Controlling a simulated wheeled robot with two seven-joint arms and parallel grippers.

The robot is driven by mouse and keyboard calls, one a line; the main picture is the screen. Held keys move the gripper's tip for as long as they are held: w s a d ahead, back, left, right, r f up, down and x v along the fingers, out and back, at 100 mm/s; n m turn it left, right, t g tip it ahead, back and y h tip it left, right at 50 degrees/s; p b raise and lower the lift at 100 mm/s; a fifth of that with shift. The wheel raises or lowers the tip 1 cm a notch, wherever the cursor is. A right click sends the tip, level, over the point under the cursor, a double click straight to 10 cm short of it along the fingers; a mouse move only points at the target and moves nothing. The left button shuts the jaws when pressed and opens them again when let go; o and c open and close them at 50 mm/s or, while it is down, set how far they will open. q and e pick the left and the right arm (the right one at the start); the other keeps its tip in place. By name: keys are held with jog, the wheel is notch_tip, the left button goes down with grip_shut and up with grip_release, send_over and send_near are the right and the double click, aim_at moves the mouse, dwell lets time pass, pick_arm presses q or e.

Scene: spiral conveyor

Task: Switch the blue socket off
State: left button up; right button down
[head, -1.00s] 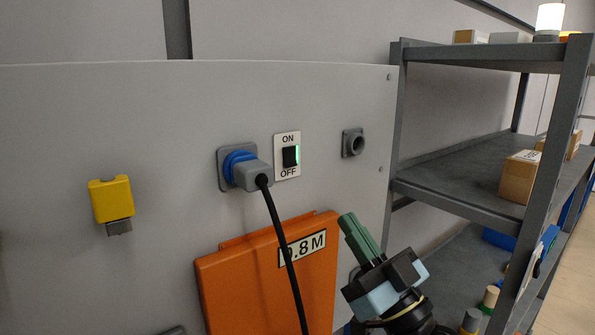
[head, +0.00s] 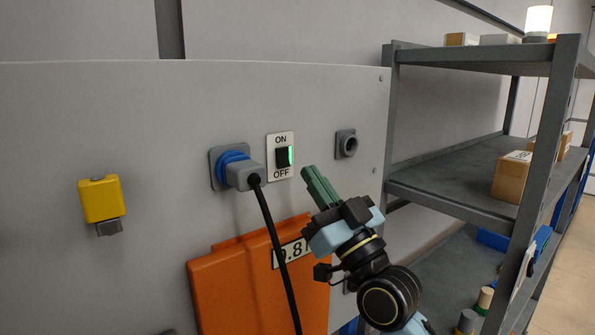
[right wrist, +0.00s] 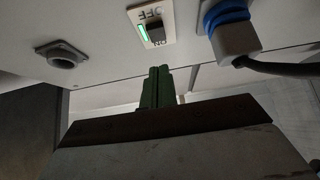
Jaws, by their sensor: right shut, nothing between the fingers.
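The blue socket (head: 229,160) is on the grey panel, with a grey plug (head: 244,176) and black cable in it. It also shows in the right wrist view (right wrist: 224,14). Right of it is a white ON/OFF plate with a black rocker switch (head: 283,157) and a lit green strip; the switch also shows in the right wrist view (right wrist: 156,34). My right gripper (head: 307,172) is shut and empty, its green fingers pointing up and left, just below and right of the switch plate. I cannot tell whether they touch the panel. My left gripper is not in view.
A grey round socket (head: 346,145) sits right of the switch. An orange cover (head: 235,295) is below and a yellow connector (head: 101,200) is at left. A metal shelf (head: 455,185) with boxes stands at right. The cable (head: 275,250) hangs left of my right gripper.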

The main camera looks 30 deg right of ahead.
jog(key=shift+w+a, duration=0.15)
jog(key=shift+w, duration=2.2)
jog(key=shift+w+f, duration=0.1)
jog(key=shift+w, duration=0.2)
jog(key=shift+s, duration=0.1)
jog(key=shift+s+f, duration=0.15)
jog(key=shift+s, duration=0.2)
jog(key=b, duration=0.3)
send_near(285, 158)
jog(key=w+f+v, duration=0.1)
jog(key=v, duration=0.4)
jog(key=shift+v, duration=1)
jog(key=shift+s+r, duration=0.1)
jog(key=shift+r, duration=0.1)
